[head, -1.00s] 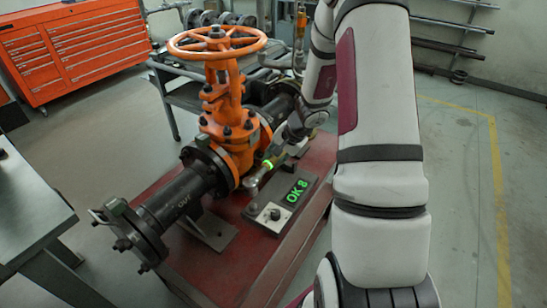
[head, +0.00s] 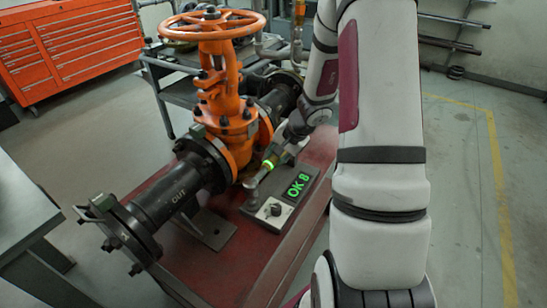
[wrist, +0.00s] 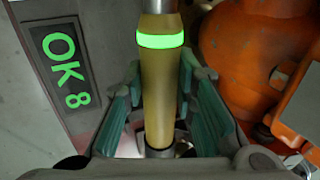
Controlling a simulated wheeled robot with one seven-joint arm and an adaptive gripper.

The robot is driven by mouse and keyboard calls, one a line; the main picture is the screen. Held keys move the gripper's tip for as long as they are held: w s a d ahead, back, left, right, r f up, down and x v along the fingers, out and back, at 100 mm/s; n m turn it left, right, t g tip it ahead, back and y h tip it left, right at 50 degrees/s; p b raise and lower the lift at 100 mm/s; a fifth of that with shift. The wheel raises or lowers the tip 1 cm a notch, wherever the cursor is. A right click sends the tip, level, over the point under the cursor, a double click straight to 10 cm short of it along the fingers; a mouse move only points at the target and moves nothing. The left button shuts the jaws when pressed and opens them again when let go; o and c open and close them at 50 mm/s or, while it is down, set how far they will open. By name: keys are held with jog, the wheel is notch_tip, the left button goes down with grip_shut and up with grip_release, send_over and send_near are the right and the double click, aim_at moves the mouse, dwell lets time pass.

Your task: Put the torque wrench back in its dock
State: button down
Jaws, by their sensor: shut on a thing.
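The torque wrench (head: 264,172) shows in the head view with a lit green ring and a metal head pointing down-left, beside the orange gate valve (head: 222,95). In the wrist view its yellow-brown handle (wrist: 160,90) runs up the middle, with the green ring near the top. My gripper (wrist: 160,105) has its teal-padded fingers on both sides of the handle and is shut on it. In the head view my gripper (head: 287,150) is small and partly hidden. A dark box with a green "OK 8" display (head: 298,185) lies just right of the wrench head. I cannot tell which part is the dock.
The valve's black flanged pipe (head: 165,205) runs across the red bench (head: 275,250). A grey table (head: 25,215) stands at left, an orange tool cabinet (head: 70,50) behind. Floor at right is clear.

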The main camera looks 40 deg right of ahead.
jog(key=shift+f+b, duration=1.9)
jog(key=shift+b, duration=0.5)
jog(key=shift+f, duration=0.1)
jog(key=c, duration=1.2)
grip_release()
jog(key=v, duration=1.2)
jog(key=shift+a, duration=0.1)
